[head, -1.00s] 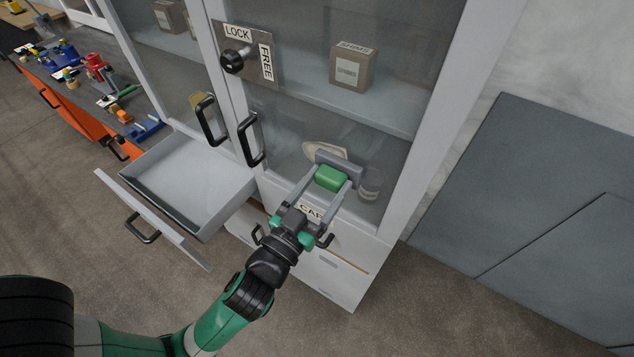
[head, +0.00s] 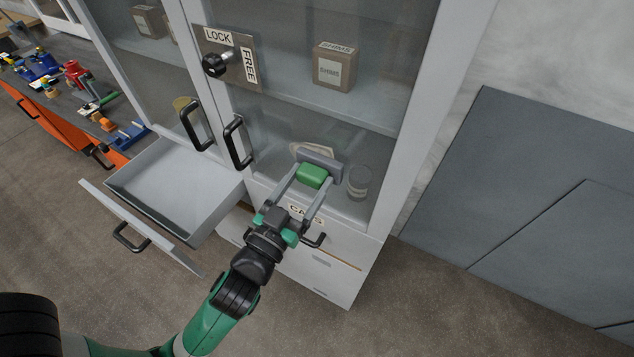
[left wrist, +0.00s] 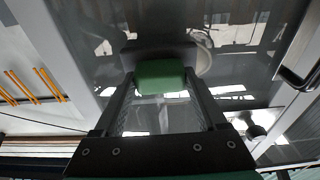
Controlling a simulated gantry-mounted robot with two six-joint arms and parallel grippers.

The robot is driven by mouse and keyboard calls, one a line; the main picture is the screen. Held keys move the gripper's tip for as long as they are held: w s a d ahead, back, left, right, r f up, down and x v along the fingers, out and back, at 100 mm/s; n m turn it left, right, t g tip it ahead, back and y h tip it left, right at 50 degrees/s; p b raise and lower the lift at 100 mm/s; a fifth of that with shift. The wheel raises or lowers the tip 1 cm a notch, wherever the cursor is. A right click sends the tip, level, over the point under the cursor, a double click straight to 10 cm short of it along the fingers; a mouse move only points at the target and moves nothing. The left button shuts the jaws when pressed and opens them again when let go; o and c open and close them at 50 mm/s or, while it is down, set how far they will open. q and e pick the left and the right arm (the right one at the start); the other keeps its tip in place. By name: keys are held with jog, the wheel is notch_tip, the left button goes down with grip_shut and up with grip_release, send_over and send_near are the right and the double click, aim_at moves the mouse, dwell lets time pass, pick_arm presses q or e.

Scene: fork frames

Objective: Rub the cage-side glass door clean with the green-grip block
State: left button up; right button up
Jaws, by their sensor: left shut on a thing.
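My left gripper (head: 310,182) is shut on the green grip (head: 312,176) of the block, whose grey pad (head: 320,162) faces the lower pane of the right-hand glass door (head: 290,115). The pad is at or very near the glass; I cannot tell whether it touches. In the left wrist view the green grip (left wrist: 160,76) sits between the two fingers, with the dark pad (left wrist: 150,55) behind it against the reflecting glass. The door is shut, with a black handle (head: 237,142) on its left edge. My right gripper is not in view.
A LOCK/FREE plate with a black knob (head: 215,65) sticks out above the handle. An open drawer (head: 180,190) juts out at lower left. Behind the glass are a SHIMS box (head: 335,67) and a jar (head: 358,182). Grey panels (head: 520,190) stand at right.

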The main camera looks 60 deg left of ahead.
aim_at(298, 159)
pick_arm(q)
jog(key=shift+s+a+r+p, duration=0.1)
jog(key=shift+s+a+p, duration=0.25)
jog(key=shift+a+p, duration=0.25)
jog(key=shift+s+a+r+p, duration=0.1)
jog(key=shift+s+a+p, duration=0.25)
jog(key=shift+a, duration=0.35)
jog(key=shift+s+a+f+p, duration=0.2)
jog(key=shift+s+a+p, duration=0.1)
jog(key=shift+a, duration=0.2)
jog(key=shift+a+r+p, duration=0.15)
jog(key=shift+a+p, duration=0.05)
jog(key=shift+p, duration=0.2)
jog(key=s+a+p, duration=0.1)
jog(key=a+p, duration=0.1)
jog(key=p, duration=0.3)
jog(key=shift+s, duration=0.2)
jog(key=shift+s+a+p, duration=0.1)
jog(key=shift+a+p, duration=0.2)
jog(key=shift+p, duration=0.25)
jog(key=shift+s+a, duration=0.1)
jog(key=shift+a, duration=0.05)
notch_tip(298, 159, up, 3)
jog(key=p, duration=0.2)
jog(key=shift+f+p, duration=0.2)
jog(key=shift+p, duration=0.15)
